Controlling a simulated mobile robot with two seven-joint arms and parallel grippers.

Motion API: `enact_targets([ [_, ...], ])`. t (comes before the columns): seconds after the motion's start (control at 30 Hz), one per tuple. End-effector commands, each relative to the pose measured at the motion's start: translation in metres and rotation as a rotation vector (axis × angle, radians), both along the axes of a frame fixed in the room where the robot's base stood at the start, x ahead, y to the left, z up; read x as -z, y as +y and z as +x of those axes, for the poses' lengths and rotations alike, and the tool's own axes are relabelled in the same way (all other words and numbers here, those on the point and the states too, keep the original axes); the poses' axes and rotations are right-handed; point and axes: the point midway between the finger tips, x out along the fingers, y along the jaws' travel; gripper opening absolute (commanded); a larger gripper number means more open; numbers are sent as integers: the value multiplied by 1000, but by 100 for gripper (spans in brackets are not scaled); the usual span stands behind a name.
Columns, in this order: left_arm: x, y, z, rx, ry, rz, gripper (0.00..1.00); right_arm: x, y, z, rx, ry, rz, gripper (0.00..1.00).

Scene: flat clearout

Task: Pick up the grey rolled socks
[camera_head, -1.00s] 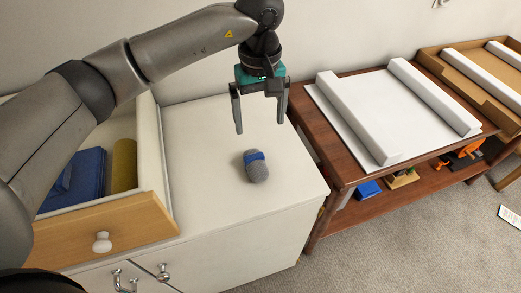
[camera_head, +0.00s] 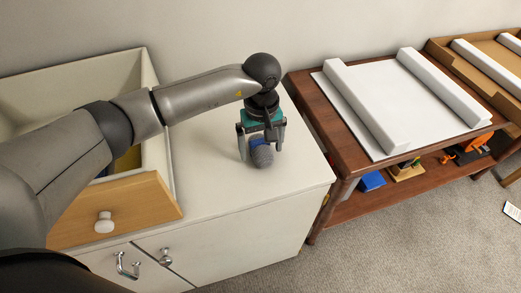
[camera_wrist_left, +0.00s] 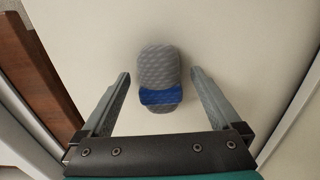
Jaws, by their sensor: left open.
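The grey rolled socks (camera_head: 262,157), with a blue band around them, lie on the white cabinet top (camera_head: 215,190). In the left wrist view the socks (camera_wrist_left: 160,68) lie between and a little beyond the two fingers, with a gap on each side. My left gripper (camera_head: 261,156) is open and points down over the socks; it also shows in the left wrist view (camera_wrist_left: 160,82). Part of the socks is hidden behind the gripper in the head view. My right gripper is not in view.
An open drawer (camera_head: 125,208) with a white knob sticks out at the left under my arm. A brown wooden table (camera_head: 335,150) with a white mat and foam bars stands at the right. The cabinet top around the socks is clear.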

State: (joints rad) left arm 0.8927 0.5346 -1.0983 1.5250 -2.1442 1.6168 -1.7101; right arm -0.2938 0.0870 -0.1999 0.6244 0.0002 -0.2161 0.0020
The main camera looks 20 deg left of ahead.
Motion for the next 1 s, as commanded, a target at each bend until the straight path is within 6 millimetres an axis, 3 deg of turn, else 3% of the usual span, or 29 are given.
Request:
enact_targets([
  [0.3, 6, 0, 0, 0, -1, 0, 98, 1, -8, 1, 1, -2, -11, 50],
  [1.0, 6, 0, 0, 0, -1, 0, 19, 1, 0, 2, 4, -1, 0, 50],
])
